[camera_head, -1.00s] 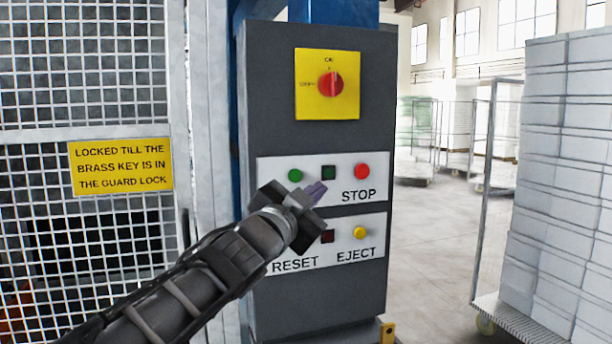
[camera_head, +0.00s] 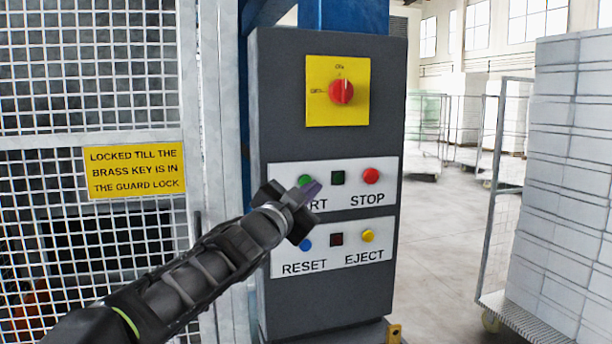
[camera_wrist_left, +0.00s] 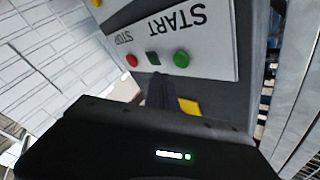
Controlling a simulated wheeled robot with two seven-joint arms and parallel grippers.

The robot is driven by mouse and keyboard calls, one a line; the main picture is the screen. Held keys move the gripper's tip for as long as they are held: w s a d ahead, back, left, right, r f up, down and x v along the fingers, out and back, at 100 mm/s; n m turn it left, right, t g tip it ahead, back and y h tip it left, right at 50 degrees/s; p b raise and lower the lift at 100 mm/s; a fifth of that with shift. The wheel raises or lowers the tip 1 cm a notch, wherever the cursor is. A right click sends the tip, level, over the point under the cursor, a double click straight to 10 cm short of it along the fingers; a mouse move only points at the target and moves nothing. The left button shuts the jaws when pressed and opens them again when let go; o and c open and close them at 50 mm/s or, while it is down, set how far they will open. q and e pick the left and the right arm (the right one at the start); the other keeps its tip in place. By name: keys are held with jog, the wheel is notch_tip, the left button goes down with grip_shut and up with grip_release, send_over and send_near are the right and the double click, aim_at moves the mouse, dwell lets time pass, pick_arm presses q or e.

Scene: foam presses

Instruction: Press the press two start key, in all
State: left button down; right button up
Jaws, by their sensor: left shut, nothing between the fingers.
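The green START key (camera_head: 304,179) is on the upper white plate of the grey control box (camera_head: 290,90), partly covered by my gripper in the head view. It shows whole in the left wrist view (camera_wrist_left: 181,59), where the picture is turned over. My left gripper (camera_head: 313,188) is shut and empty, its narrow purple-grey fingertips in front of the key's lower right and over the START label. In the wrist view the fingertips (camera_wrist_left: 158,88) lie nearer the dark square lamp (camera_wrist_left: 153,58) than the key. I cannot tell whether they touch the plate. My right gripper is not in view.
The red STOP key (camera_head: 371,176) is right of the lamp. Below are the blue RESET key (camera_head: 306,244) and yellow EJECT key (camera_head: 368,236). A red rotary switch (camera_head: 341,91) is above. A mesh guard (camera_head: 80,60) stands left, a loaded cart (camera_head: 560,180) right.

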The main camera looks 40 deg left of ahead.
aim_at(305, 181)
pick_arm(q)
jog(key=shift+w+a, duration=0.55)
jog(key=shift+a, duration=0.25)
jog(key=shift+p, duration=0.35)
dwell(1.2)
jog(key=shift+w+a, duration=0.25)
jog(key=shift+a, duration=0.05)
